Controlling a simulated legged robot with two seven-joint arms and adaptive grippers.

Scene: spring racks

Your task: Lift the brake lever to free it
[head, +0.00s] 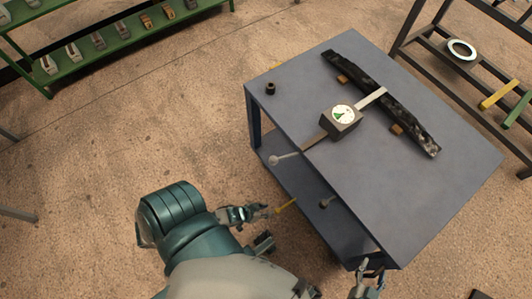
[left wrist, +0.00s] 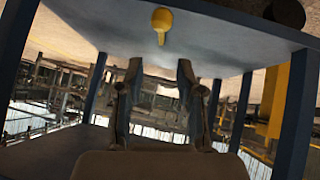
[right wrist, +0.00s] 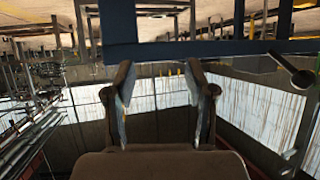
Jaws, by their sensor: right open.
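A flat metal lever (head: 312,143) with a pale round end runs through a dark box with a white dial (head: 341,115) on the blue-grey table. Its round end sticks out past the table's left edge. A yellow handle (head: 286,205) shows below, near the lower shelf; a yellow handle also shows in the left wrist view (left wrist: 162,20). I cannot tell which is the brake lever. My left gripper (head: 268,228) is open and empty, left of the table and just short of the yellow handle. My right gripper (head: 368,276) is open and empty by the table's front corner.
A long black bar (head: 380,100) rests on wooden blocks on the table (head: 440,185). A small dark cylinder (head: 270,88) stands at the back left corner. A dark knob (head: 324,203) shows by the lower shelf. Racks stand at back left and right. Floor left of the table is clear.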

